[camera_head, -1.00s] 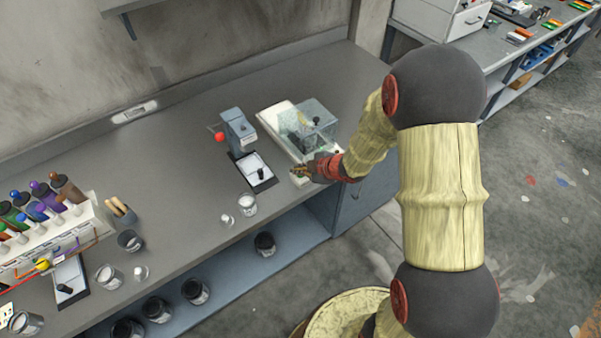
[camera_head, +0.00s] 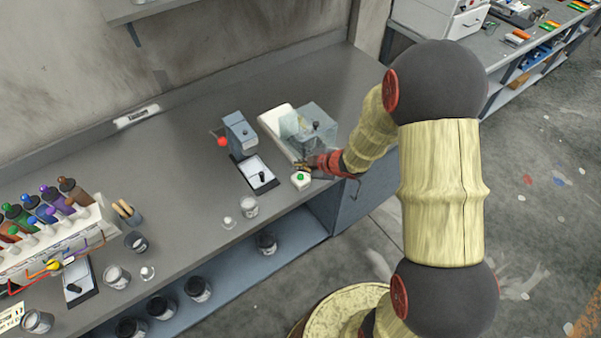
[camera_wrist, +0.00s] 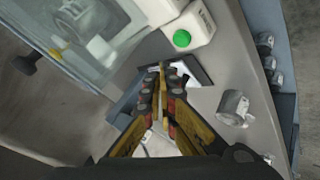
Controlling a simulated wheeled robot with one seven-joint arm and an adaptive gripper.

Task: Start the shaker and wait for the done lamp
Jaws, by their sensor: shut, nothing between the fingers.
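The shaker (camera_head: 317,128) stands at the right end of the bench, with a clear cover over grey parts. In the wrist view its clear casing (camera_wrist: 85,35) fills the upper left. In front of it is a small white box (camera_wrist: 200,22) with a green button (camera_head: 300,177); the button also shows in the wrist view (camera_wrist: 182,38). My gripper (camera_head: 306,165) is shut and empty, just beside the button and apart from it in the wrist view (camera_wrist: 163,70). I cannot make out a done lamp; a small yellow part (camera_wrist: 54,55) shows by the casing.
A grey device with a red knob (camera_head: 222,141) and white plate stands left of the shaker. Glass jars (camera_head: 249,207) stand near the front edge. A rack of coloured bottles (camera_head: 50,235) is at far left. Bare bench lies behind, and more jars sit on the lower shelf.

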